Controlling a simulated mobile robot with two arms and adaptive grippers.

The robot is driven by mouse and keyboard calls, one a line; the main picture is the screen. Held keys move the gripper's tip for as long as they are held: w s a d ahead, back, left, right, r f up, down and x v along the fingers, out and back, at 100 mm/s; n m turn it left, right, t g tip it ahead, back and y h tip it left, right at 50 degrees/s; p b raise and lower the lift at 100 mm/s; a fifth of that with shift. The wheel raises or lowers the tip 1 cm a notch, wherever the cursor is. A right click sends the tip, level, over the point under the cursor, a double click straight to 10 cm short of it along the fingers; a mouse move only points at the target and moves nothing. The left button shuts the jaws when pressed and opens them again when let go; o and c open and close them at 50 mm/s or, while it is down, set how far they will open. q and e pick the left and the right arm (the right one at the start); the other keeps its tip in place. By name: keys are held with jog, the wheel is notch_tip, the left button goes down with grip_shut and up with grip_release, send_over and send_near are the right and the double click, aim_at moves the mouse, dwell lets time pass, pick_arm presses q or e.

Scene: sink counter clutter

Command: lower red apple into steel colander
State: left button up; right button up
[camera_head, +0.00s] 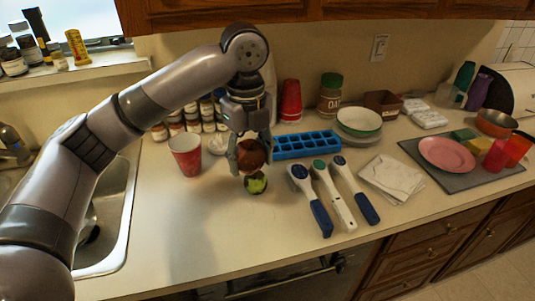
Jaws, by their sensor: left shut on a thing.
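My left gripper (250,160) hangs above the middle of the counter with its fingers on either side of the dark red apple (252,152), shut on it. A round dark thing with a bright green patch (257,184) shows just below the apple; I cannot tell whether they touch. I cannot make out a steel colander for certain; a partly hidden round shape lies in the sink (117,222) behind my left arm. My right gripper is not in view.
A red cup (187,155) stands left of the gripper, and a blue ice tray (306,144) lies to its right. Several blue-and-white handled tools (340,210) lie right of the green-patched thing. Jars line the back. The front left counter is clear.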

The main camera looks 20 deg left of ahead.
pick_arm(q)
jog(key=s+a+f+b, duration=0.3)
jog(key=s+a+f, duration=0.2)
jog(key=a, duration=1.4)
jog(key=s+a+f+b, duration=0.4)
jog(key=a+f, duration=0.4)
jog(key=a, duration=1.2)
jog(key=s+a+f+b, duration=0.3)
jog(key=s+a+f, duration=0.2)
jog(key=a, duration=1.5)
notch_tip(320, 180, down, 3)
jog(key=shift+s+a+r, duration=0.15)
jog(key=shift+s, duration=0.15)
